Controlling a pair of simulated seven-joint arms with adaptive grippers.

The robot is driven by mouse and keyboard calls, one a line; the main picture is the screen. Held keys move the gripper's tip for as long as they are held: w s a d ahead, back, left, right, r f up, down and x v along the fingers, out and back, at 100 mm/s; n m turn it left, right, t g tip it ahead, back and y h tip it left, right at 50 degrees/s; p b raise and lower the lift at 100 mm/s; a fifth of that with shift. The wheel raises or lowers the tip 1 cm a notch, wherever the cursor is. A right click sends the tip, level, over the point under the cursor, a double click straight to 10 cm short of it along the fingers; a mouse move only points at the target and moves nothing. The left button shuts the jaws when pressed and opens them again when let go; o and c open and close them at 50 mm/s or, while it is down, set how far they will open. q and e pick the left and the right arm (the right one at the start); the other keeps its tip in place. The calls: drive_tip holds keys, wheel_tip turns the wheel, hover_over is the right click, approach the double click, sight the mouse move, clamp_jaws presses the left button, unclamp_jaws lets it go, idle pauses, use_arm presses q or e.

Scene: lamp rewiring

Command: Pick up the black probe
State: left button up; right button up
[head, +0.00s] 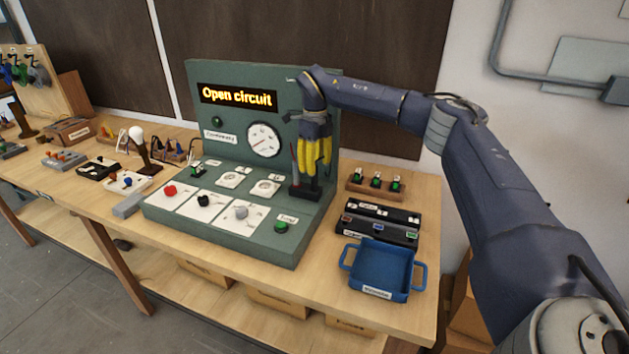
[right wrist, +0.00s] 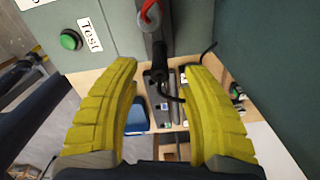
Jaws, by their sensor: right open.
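My right gripper (head: 316,152) hangs with yellow fingers over the black probe holder (head: 304,192) at the right end of the green test panel. In the right wrist view its fingers (right wrist: 163,68) are spread apart. The black probe (right wrist: 160,72) stands in the gap between them, with its black cable curling off, and neither finger visibly touches it. In the head view the fingers hide most of it. A red probe (head: 294,152) stands in the same holder, left of the fingers. Its red ring-like part (right wrist: 150,12) shows in the right wrist view.
The green panel (head: 230,76) rises behind the holder, with a display reading "Open circuit". A green Test button (head: 281,227) is in front. To the right are a connector rack (head: 375,190), a black box (head: 378,220) and a blue tray (head: 352,277).

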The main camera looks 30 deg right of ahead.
sight(315, 188)
drive_tip(key=shift+w+f, duration=0.1)
drive_tip(key=shift+f, duration=3.4)
clamp_jaws()
